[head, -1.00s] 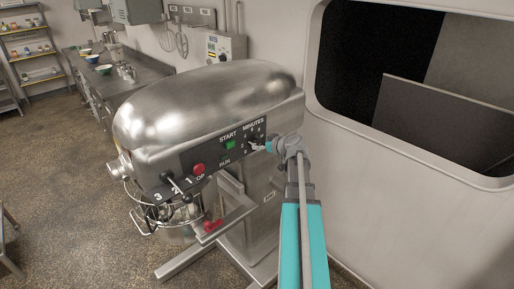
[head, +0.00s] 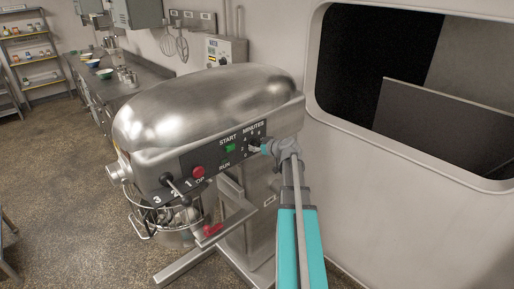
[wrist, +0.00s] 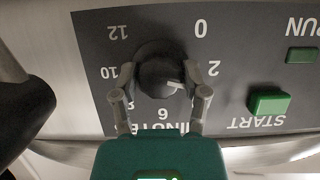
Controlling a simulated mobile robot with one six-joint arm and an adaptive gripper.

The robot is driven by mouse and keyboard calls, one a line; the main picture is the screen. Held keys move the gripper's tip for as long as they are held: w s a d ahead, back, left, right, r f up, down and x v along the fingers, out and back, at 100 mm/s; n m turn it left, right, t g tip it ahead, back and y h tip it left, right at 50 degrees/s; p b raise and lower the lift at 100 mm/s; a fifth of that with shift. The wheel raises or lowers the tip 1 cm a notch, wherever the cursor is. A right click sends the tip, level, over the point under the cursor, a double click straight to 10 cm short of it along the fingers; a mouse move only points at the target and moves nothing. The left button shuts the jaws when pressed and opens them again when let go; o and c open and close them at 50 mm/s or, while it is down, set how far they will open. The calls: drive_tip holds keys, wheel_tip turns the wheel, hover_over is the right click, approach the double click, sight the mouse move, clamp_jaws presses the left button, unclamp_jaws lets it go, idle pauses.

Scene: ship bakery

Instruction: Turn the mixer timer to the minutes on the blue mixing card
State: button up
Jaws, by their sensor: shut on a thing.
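The timer knob (wrist: 158,72) is a dark round dial on the mixer's dark panel, upside down in the wrist view. Its white mark points lower right, between the 2 and the 6; a finger covers the figure there. My gripper (wrist: 164,92) is shut on the knob, one finger on each side. In the head view my gripper (head: 257,149) is at the panel under MINUTES and hides most of the dial. The steel mixer (head: 200,105) stands in the middle.
A green START button (wrist: 269,102) and a darker green button (wrist: 302,55) sit beside the dial. A red stop button (head: 198,172) and a black-knobbed lever (head: 180,190) are on the left of the panel. A wall with a large opening (head: 420,90) is at right.

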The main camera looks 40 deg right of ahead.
drive_tip(key=c, duration=0.3)
drive_tip(key=shift+m+y, duration=0.9)
drive_tip(key=shift+m, duration=0.2)
drive_tip(key=shift+m+y+b, duration=0.45)
drive_tip(key=shift+m+y, duration=0.05)
drive_tip(key=shift+m, duration=0.3)
drive_tip(key=o, duration=1.1)
drive_tip(key=shift+o, duration=0.2)
